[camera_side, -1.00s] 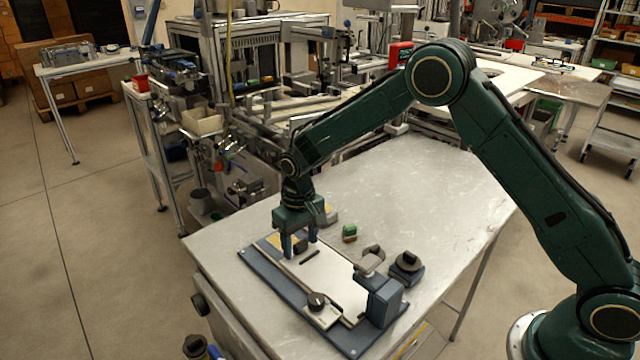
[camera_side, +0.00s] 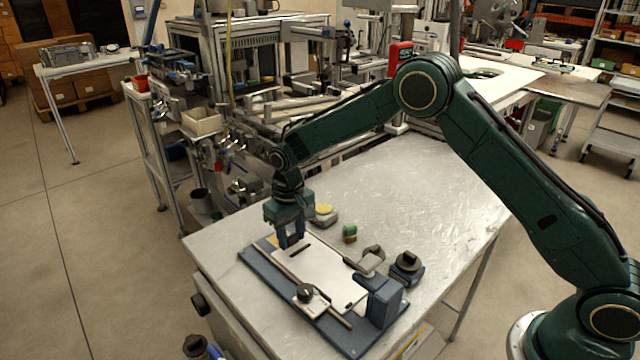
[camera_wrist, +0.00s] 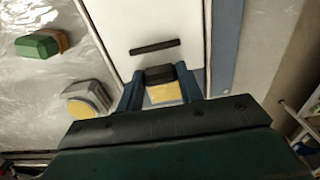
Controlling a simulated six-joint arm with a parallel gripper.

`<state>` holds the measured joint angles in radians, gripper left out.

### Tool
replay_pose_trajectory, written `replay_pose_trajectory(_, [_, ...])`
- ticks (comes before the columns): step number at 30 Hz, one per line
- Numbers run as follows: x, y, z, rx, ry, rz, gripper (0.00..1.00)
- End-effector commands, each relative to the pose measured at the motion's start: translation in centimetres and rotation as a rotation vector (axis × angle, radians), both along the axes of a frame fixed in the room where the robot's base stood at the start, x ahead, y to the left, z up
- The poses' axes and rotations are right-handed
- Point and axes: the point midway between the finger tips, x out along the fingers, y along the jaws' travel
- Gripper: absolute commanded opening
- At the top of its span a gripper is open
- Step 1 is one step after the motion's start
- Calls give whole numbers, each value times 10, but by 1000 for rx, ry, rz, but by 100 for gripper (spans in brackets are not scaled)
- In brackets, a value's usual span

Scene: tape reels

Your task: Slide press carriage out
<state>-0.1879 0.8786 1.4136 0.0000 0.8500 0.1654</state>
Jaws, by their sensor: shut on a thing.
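The press carriage is a white plate (camera_side: 322,280) with a dark slot, lying in rails on a blue base (camera_side: 257,272). It also shows in the wrist view (camera_wrist: 125,25). A blue press post (camera_side: 382,302) with a grey arm stands at its near right end. My gripper (camera_side: 292,246) is at the carriage's far left end. In the wrist view its blue fingers (camera_wrist: 159,82) are shut on a dark grip block (camera_wrist: 157,72) at the plate's end. A yellow patch (camera_wrist: 165,93) shows between the fingers.
A grey box with a yellow top (camera_side: 324,214), a green and brown block (camera_side: 349,232) and a black knob on a blue base (camera_side: 407,265) stand behind the press. The right rear of the table (camera_side: 430,190) is clear.

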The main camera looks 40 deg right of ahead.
Motion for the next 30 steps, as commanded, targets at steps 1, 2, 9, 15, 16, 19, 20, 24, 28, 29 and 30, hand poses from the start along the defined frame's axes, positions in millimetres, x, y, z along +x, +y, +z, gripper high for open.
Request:
replay_pose_trajectory(1, [6, 0, 0, 0, -2, -2, 0])
replay_pose_trajectory(2, [9, 0, 1, 0, -3, -2, 0])
replay_pose_trajectory(9, [30, 1, 1, 0, -3, -2, 0])
replay_pose_trajectory(15, [42, 1, 1, 1, -4, -1, 0])
replay_pose_trajectory(16, [43, 1, 1, 0, -4, -1, 0])
replay_pose_trajectory(19, [45, 1, 2, 1, -6, -1, 0])
replay_pose_trajectory(20, [45, 1, 2, 1, -7, -1, 0])
replay_pose_trajectory(24, [46, 1, 2, 1, -12, -1, 0])
replay_pose_trajectory(28, [47, 1, 2, 1, -13, -1, 46])
replay_pose_trajectory(29, [46, 1, 2, 1, -12, -1, 52])
replay_pose_trajectory(30, [46, 1, 2, 1, -11, -1, 58])
